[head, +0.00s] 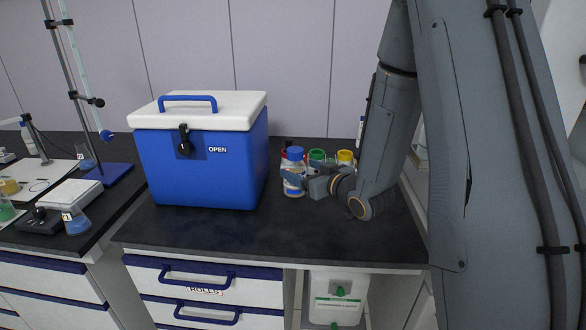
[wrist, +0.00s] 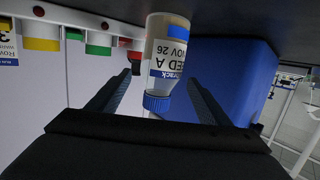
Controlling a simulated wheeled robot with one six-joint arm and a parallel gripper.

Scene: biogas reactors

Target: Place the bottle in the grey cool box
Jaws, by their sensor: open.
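A bottle with a blue cap and a white label (head: 294,184) stands on the dark bench, right of the cool box. In the wrist view the bottle (wrist: 166,50) appears inverted, its blue cap between my fingers. My gripper (head: 298,180) is open, with a finger on either side of the bottle; I cannot tell whether either touches it. The only cool box in view (head: 200,168) is blue, not grey, with a white lid (head: 200,112), a blue handle and a dark front latch beside the word OPEN. The lid sits on it and its inside is hidden.
Containers with red, green (head: 317,155) and yellow (head: 345,157) tops stand close behind my gripper. The bench front (head: 250,235) is clear. Left are a blue-based stand (head: 104,174) and a flask (head: 76,222). Drawers (head: 205,275) lie below the bench.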

